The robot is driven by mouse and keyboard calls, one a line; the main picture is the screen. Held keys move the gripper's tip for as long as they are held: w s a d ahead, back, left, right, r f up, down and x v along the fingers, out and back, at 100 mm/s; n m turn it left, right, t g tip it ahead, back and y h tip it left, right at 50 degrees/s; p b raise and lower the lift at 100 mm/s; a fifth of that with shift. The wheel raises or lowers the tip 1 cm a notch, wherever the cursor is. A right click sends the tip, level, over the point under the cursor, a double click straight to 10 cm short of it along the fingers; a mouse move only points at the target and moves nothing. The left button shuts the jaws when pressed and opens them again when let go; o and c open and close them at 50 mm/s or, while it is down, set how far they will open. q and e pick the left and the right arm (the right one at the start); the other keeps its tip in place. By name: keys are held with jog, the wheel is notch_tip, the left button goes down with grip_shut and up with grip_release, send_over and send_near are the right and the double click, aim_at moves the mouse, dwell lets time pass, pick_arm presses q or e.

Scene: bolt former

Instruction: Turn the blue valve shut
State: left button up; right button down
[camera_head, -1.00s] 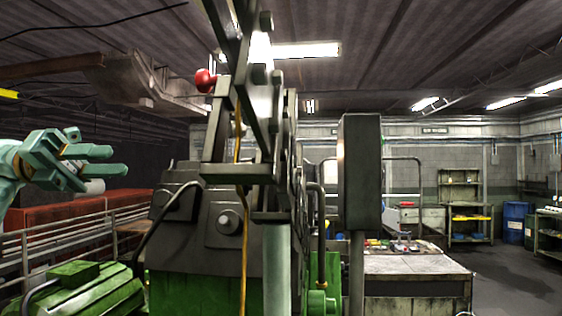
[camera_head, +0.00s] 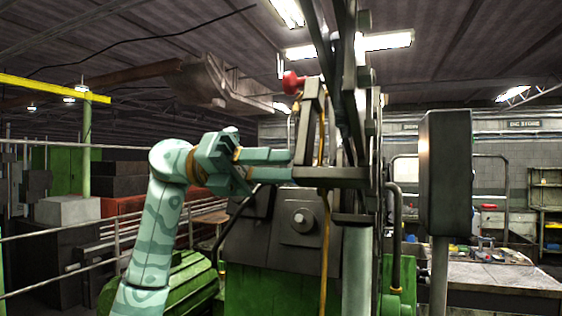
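I cannot make out a blue valve in this view. My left gripper (camera_head: 290,165) is at the centre, on a pale teal arm coming up from the lower left. Its two fingers point right with a gap between them, and nothing shows held. The fingertips overlap or sit close to a dark bracket (camera_head: 330,177) on the machine; I cannot tell whether they touch. A red knob (camera_head: 293,82) sits above the gripper on the machine's upper linkage. My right gripper is not in view.
The green and dark grey bolt former (camera_head: 298,215) fills the centre. A dark upright box on a post (camera_head: 446,172) stands to its right. A workbench (camera_head: 505,275) with small items is at the lower right. Railings (camera_head: 110,240) run along the left.

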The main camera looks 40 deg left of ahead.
pick_arm(q)
jog(key=shift+w+d, duration=0.1)
jog(key=shift+d, duration=0.5)
jog(key=shift+a, duration=0.15)
grip_shut()
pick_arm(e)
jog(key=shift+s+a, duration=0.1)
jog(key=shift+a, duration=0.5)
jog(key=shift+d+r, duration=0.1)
